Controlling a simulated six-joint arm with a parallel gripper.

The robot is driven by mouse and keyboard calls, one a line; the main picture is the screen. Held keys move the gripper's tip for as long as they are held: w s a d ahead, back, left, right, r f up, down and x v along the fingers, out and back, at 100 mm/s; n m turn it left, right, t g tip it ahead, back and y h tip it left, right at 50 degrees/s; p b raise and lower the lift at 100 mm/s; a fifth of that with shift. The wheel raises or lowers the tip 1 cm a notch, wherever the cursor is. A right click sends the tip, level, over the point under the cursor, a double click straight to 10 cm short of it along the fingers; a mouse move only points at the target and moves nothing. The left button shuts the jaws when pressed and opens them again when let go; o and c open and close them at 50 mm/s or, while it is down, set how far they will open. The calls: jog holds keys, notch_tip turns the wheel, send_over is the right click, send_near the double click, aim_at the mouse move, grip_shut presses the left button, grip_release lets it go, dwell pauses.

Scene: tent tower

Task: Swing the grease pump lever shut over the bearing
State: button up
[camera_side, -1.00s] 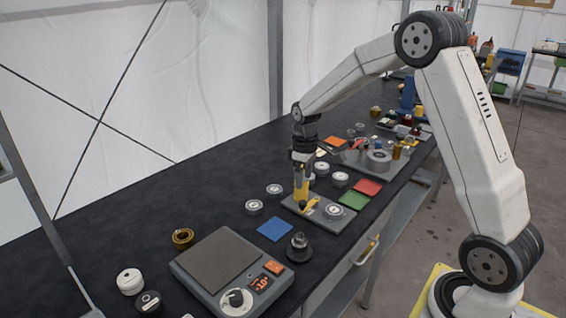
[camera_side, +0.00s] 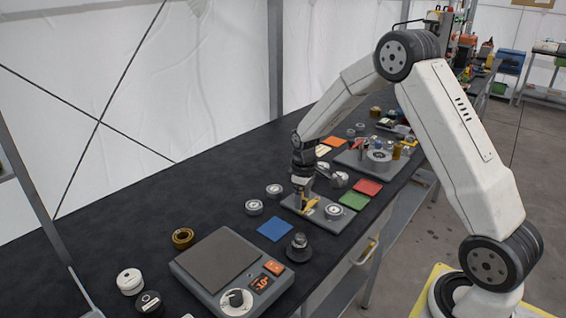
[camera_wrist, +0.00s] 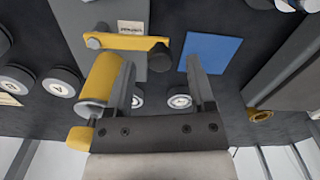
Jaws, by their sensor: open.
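The grease pump's yellow cylinder (camera_wrist: 102,80) stands on a grey base plate (camera_side: 318,222). Its yellow lever (camera_wrist: 125,42) is a flat bar with a dark knob (camera_wrist: 160,58) at its end; the lever also shows in the side view (camera_side: 310,206). The round silver bearing (camera_side: 333,211) sits on the plate to the right of the lever, which is not over it. My gripper (camera_wrist: 161,66) is open and empty, low at the pump. In the wrist view the knob appears between and just beyond the fingertips, and the left finger is close beside the cylinder. Contact cannot be told.
A blue square (camera_side: 275,229) lies left of the plate, and green (camera_side: 353,201) and red (camera_side: 368,187) squares lie right of it. A scale (camera_side: 232,270), a dark stepped part (camera_side: 299,247) and silver discs (camera_side: 254,207) stand nearby. The bench's back left is clear.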

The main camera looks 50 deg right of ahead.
jog(key=shift+f, duration=0.45)
grip_shut()
dwell(1.2)
